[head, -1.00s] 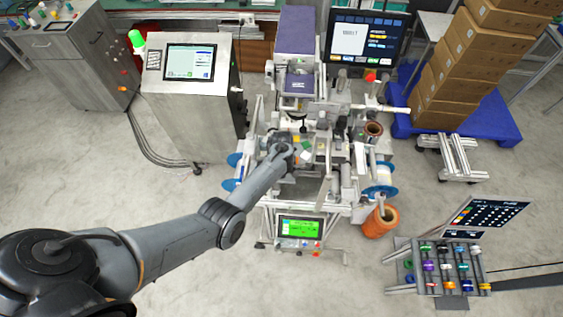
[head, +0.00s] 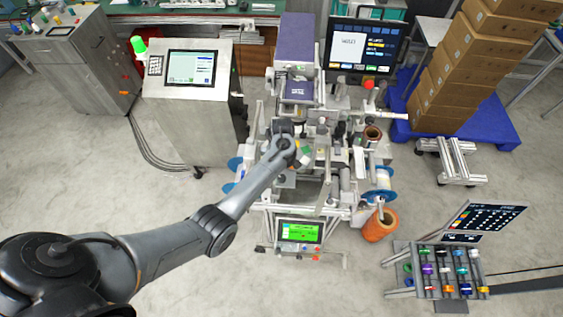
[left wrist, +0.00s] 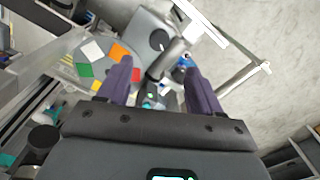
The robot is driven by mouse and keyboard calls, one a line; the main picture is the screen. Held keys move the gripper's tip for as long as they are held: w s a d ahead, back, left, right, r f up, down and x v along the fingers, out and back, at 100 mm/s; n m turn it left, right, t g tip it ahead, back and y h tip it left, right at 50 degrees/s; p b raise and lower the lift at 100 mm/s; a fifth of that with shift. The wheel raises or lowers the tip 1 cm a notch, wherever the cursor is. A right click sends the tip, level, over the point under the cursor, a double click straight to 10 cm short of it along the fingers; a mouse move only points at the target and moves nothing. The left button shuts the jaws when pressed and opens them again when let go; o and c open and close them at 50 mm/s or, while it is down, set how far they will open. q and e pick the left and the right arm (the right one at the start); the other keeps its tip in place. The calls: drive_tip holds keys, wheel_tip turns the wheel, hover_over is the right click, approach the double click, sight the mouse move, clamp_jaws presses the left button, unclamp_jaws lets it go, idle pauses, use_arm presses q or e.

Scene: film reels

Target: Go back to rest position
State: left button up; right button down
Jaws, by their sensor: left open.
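My left arm reaches in from the left over the machine in the head view, and its wrist (head: 284,130) is above the machine's middle. The fingers are hard to make out there. In the left wrist view my left gripper (left wrist: 156,72) is open, with two purple fingers apart and nothing held between them. Blue-flanged film reels sit at the machine's left side (head: 235,164) and right side (head: 379,178). A copper-orange reel (head: 380,225) hangs at its lower right. My right gripper is not in view.
A steel cabinet with a screen (head: 191,110) stands left of the machine. A rack of colored reels (head: 447,268) stands at lower right. Stacked cartons (head: 455,75) rest on a blue pallet (head: 495,130). A green display (head: 299,231) is at the machine's front. Floor is clear at left.

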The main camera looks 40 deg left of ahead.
use_arm(q)
drive_tip(key=s+f+g, duration=0.1)
drive_tip(key=s+f, duration=0.4)
drive_tip(key=s, duration=0.3)
drive_tip(key=s+f+g, duration=0.2)
drive_tip(key=s+f, duration=0.4)
drive_tip(key=s, duration=0.2)
drive_tip(key=s+d+m+y+p, duration=0.15)
drive_tip(key=s+m, duration=0.25)
drive_tip(key=s, duration=0.7)
drive_tip(key=s+d+r+m+t, duration=0.35)
drive_tip(key=d+r, duration=0.25)
drive_tip(key=r, duration=0.3)
drive_tip(key=w+d+r+m+t+h, duration=0.1)
drive_tip(key=d+r+m, duration=0.1)
drive_tip(key=r, duration=0.5)
drive_tip(key=w+d+r+m+t, duration=0.2)
drive_tip(key=d+r+m, duration=0.1)
drive_tip(key=r+m, duration=0.2)
wheel_tip(320, 180, up, 3)
drive_tip(key=shift+f+h, duration=0.1)
drive_tip(key=shift+h, duration=0.25)
